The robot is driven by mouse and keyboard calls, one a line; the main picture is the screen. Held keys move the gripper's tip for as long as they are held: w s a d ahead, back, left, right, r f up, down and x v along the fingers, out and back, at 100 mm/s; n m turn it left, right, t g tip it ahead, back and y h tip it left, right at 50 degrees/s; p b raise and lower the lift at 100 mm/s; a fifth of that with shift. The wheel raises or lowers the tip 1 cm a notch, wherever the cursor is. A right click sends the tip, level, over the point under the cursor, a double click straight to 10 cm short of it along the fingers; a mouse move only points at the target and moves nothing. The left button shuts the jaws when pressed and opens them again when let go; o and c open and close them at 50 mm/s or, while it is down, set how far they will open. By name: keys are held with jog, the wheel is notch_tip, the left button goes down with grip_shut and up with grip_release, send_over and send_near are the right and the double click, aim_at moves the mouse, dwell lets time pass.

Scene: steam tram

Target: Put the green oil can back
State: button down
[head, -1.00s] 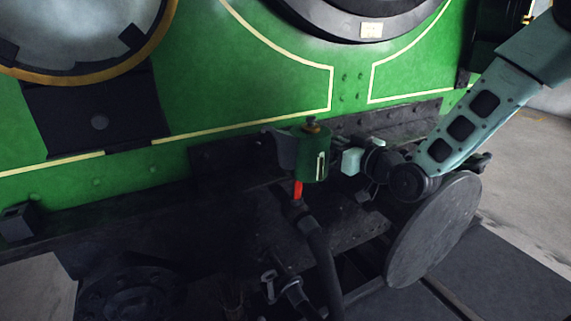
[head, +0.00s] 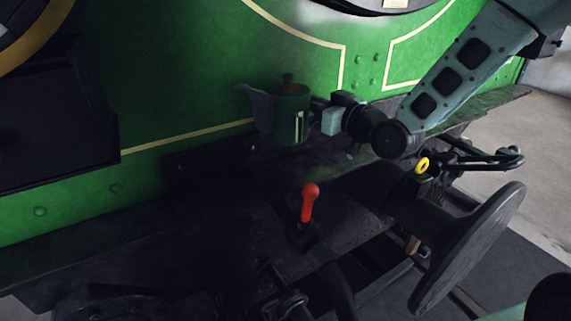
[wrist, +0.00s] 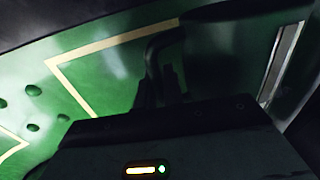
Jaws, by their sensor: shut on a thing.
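The green oil can (head: 292,118) is in the middle of the head view, upright, with a dark spout on its left and a brownish cap on top. My gripper (head: 317,112) comes from the right and is shut on the can's handle side. In the wrist view the can (wrist: 235,75) fills the right part as a dark green shape, and a dark handle (wrist: 152,65) runs down to my gripper's fingers. The can appears held above the dark ledge in front of the green tram wall; the exact gap beneath it cannot be told.
A red-handled lever (head: 309,203) stands below the can. A round buffer (head: 468,250) and a yellow ring (head: 422,165) are at the right. The green wall (head: 180,70) rises close behind. A dark ledge (head: 150,215) runs along its foot, bare at the left.

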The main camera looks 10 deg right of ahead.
jog(key=shift+f+b, duration=0.35)
jog(key=shift+f, duration=4.4)
jog(key=shift+f, duration=0.2)
jog(key=c, duration=1.5)
grip_release()
